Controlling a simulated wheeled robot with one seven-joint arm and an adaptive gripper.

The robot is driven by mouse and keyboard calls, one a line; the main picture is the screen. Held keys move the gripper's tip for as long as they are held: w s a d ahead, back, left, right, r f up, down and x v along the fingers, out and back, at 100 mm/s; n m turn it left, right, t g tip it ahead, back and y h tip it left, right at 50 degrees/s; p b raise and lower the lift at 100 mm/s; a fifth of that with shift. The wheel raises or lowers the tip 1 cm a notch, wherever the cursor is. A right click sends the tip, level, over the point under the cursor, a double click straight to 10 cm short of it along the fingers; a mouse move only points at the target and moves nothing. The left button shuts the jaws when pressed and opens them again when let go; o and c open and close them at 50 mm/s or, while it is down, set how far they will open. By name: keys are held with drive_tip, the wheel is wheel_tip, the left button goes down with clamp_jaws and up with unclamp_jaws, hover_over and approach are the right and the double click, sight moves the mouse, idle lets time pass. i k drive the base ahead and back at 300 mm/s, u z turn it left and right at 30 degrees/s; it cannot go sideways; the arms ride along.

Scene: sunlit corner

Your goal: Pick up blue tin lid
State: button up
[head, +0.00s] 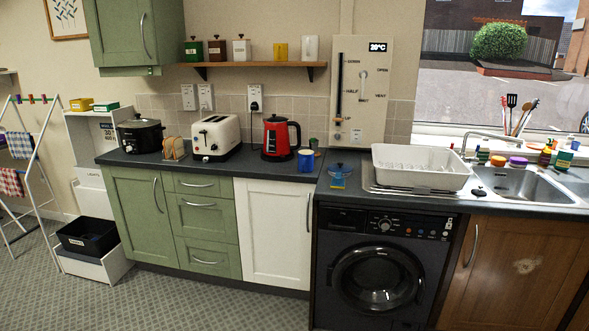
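A small flat blue round thing with a raised middle (339,169), which looks like the blue tin lid, lies on the dark worktop (240,176) left of the white dish rack. A small blue and yellow item (339,183) sits right in front of it at the worktop's front edge; I cannot tell whether they touch. A blue mug or tin (306,161) stands upright to the left. My gripper is not in view.
The white dish rack (420,166) stands right of the lid, beside the sink (522,183). A red kettle (280,138), a cream toaster (215,138) and a black slow cooker (140,135) stand to the left. A washing machine (378,270) is below. The floor in front is clear.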

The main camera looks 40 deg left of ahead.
sight(340, 167)
drive_tip(key=u, duration=0.65)
drive_tip(key=i, duration=1.1)
drive_tip(key=u, duration=0.6)
drive_tip(key=i, duration=0.6)
drive_tip(key=u, duration=0.8)
